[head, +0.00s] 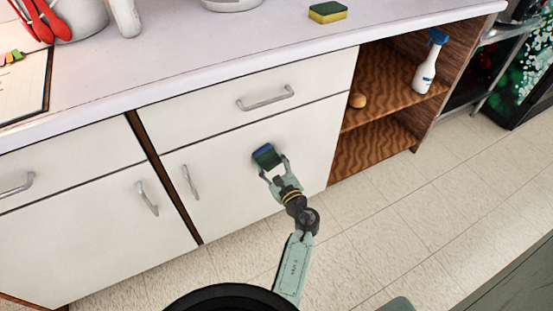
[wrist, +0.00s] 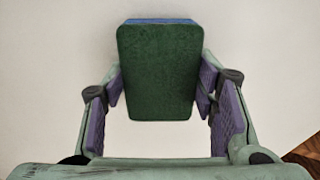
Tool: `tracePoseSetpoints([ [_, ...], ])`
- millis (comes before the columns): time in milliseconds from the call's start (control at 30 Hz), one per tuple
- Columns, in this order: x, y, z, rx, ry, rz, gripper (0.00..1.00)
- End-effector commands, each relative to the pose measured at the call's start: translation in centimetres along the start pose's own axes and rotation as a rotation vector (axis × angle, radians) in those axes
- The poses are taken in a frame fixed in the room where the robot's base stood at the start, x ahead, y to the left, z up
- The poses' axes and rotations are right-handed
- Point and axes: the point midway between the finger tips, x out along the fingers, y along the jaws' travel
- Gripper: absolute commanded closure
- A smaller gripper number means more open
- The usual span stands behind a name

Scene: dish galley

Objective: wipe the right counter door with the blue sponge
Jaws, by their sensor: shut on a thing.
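The blue sponge (head: 267,156) has a blue face and a dark green face. My gripper (head: 272,168) is shut on it in front of the right counter door (head: 225,185), a white panel with a metal handle (head: 189,182) at its left side. In the wrist view the sponge (wrist: 158,75) sits between my gripper's purple finger pads (wrist: 160,95), green face toward the camera. A strip of blue shows at its far edge, toward the white door (wrist: 50,50). I cannot tell whether the sponge touches the door.
A yellow and green sponge (head: 327,12) lies on the counter top (head: 200,50). A drawer (head: 250,98) with a handle is above the door. The tiled floor (head: 400,220) is clear.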

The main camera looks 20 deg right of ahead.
Motion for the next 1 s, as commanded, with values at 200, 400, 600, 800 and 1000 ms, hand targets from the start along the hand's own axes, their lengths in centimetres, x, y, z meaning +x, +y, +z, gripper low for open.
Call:
tracePoseSetpoints([
  [200, 0.2, 1.9, 0.9, 0.002, -0.009, 0.016, 0.88],
  [400, 0.1, 2.7, 1.3, 0.002, -0.008, 0.015, 0.88],
  [600, -0.1, 4.2, 2.0, 0.003, -0.008, 0.014, 0.88],
  [800, -0.2, 4.6, 2.2, 0.002, -0.006, 0.008, 0.88],
  [1000, -0.3, 4.4, 2.1, 0.001, -0.004, 0.005, 0.88],
])
